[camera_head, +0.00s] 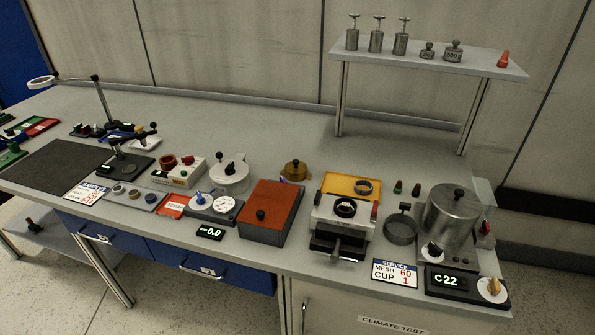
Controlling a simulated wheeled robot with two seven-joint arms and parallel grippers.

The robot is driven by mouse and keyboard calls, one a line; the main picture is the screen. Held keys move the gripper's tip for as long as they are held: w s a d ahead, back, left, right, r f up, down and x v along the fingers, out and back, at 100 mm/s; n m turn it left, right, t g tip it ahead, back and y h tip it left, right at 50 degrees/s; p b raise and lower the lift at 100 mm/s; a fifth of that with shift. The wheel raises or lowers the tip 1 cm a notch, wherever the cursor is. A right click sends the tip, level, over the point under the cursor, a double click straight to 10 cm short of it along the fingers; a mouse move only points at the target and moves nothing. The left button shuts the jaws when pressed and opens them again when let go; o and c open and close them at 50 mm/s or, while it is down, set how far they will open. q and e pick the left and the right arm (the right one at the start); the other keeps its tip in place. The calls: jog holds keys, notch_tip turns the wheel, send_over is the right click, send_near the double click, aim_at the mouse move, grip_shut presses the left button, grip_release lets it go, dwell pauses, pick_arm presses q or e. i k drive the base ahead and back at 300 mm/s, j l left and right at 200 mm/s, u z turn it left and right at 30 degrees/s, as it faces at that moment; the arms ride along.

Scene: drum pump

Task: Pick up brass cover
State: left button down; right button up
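A brass-coloured cover (295,172) with a small dark knob on top sits on the bench, right of centre. It stands behind the orange-topped grey box (272,209) and left of the yellow plate (349,186). Its lower front is partly hidden, and a small blue item shows at its left. Neither of my grippers is in view.
A steel pot with a lid (451,213) stands at the right. A raised shelf (430,62) with metal weights stands behind. A white round device (229,174) is left of the cover. The bench surface behind the cover is clear.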

aim_at(295, 170)
jog(key=i+j, duration=0.15)
jog(key=j, duration=0.25)
jog(key=i+j+z, duration=0.15)
jog(key=j, duration=0.25)
jog(key=i+j, duration=0.15)
jog(key=j, duration=0.25)
jog(key=z, duration=0.05)
